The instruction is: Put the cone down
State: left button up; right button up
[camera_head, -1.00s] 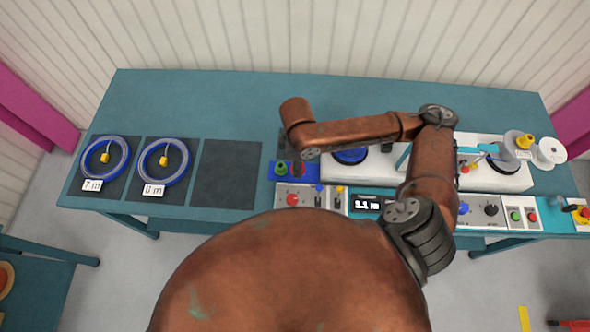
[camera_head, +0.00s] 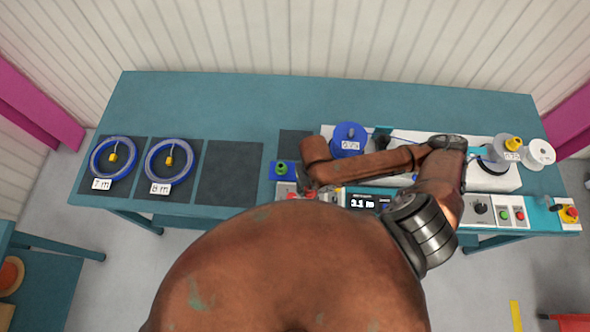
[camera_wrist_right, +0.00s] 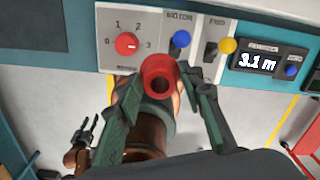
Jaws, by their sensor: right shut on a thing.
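A red cone (camera_wrist_right: 160,76) with a hole in its top sits between the fingers of my right gripper (camera_wrist_right: 168,98) in the right wrist view. The gripper is shut on it, in front of the control panel with the red knob. In the head view, my right gripper is mostly hidden behind my own arm, near the panel's left end. A green cone (camera_head: 282,168) stands on a blue holder (camera_head: 274,177) just left of there. My left gripper (camera_wrist_right: 86,132) appears small and dark at the lower left of the right wrist view; its jaw opening is unclear.
The control panel (camera_wrist_right: 112,22) has knobs, switches and a 3.1 m display (camera_wrist_right: 262,60). A blue reel (camera_head: 348,137) and white reels stand behind it. Two blue cable coils (camera_head: 113,158) lie on dark mats at left; a third mat (camera_head: 228,172) is empty.

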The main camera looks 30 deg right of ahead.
jog(key=w+d+f+b, duration=0.1)
jog(key=w+f+b, duration=0.1)
jog(key=w+f, duration=0.1)
jog(key=w+d+f+b, duration=0.2)
jog(key=w+f, duration=0.1)
jog(key=w, duration=0.2)
jog(key=w+d+f+b, duration=0.2)
jog(key=w+f, duration=0.1)
jog(key=w, duration=0.1)
jog(key=shift+d+f, duration=0.1)
jog(key=shift+d, duration=0.1)
jog(key=shift+w+d+f, duration=0.15)
jog(key=shift+w+f, duration=0.15)
jog(key=shift+f, duration=0.05)
jog(key=shift+w+f, duration=0.1)
jog(key=shift+f, duration=1.5)
jog(key=shift+f, duration=0.15)
jog(key=o, duration=0.9)
jog(key=shift+c, duration=0.2)
